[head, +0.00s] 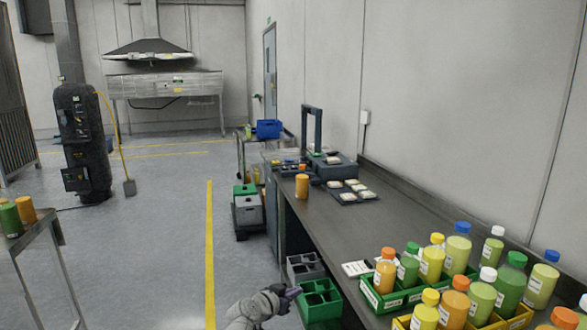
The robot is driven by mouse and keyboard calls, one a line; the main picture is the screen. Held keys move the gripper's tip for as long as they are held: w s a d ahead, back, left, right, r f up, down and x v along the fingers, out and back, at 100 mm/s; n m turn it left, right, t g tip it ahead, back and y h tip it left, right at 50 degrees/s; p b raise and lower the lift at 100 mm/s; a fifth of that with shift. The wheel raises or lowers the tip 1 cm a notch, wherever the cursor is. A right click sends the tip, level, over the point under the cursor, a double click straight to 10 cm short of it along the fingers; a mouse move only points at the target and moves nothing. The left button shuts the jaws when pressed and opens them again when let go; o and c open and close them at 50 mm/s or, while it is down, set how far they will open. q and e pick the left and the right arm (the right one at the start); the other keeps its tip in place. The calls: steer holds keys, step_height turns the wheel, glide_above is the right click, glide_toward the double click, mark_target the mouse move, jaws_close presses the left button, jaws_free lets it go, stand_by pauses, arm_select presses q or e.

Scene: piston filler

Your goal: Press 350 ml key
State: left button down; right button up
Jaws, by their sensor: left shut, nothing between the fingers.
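A dark machine (338,166) with a tall arch-like frame stands at the far end of the long bench, against the wall; it may be the piston filler. No 350 ml key can be made out at this distance. My left gripper (292,292) is low at the bottom centre of the head view, left of the bench edge and well short of the machine. It is shut and empty. My right gripper is not in view.
The bench (340,229) has a clear middle stretch. An orange jar (302,186) and a dark mat (343,197) with pale packs lie near the machine. Bottles fill a green tray (372,301) at the near right. A green crate (336,312) sits low beside my gripper.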

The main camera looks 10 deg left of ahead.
arm_select(q)
steer(key=s+d+m+g+y+p, duration=0.1)
steer(key=s+d+g+p, duration=0.3)
steer(key=s, duration=0.3)
steer(key=s+d+g+p, duration=0.3)
steer(key=s+p, duration=0.3)
steer(key=s, duration=0.1)
steer(key=s+a+r+n+g+y+p, duration=0.1)
steer(key=s+a+g+y+p, duration=0.1)
steer(key=s, duration=0.5)
steer(key=s+a+r+n+g+y+p, duration=0.1)
steer(key=s+a+r+g+y+p, duration=0.1)
steer(key=s+a+g+y+p, duration=0.1)
steer(key=s+a+y+p, duration=0.1)
steer(key=s+p, duration=0.1)
steer(key=s, duration=0.1)
steer(key=shift+s+r+n+y, duration=0.2)
steer(key=shift+s+n+y, duration=0.2)
steer(key=shift+w+a, duration=0.15)
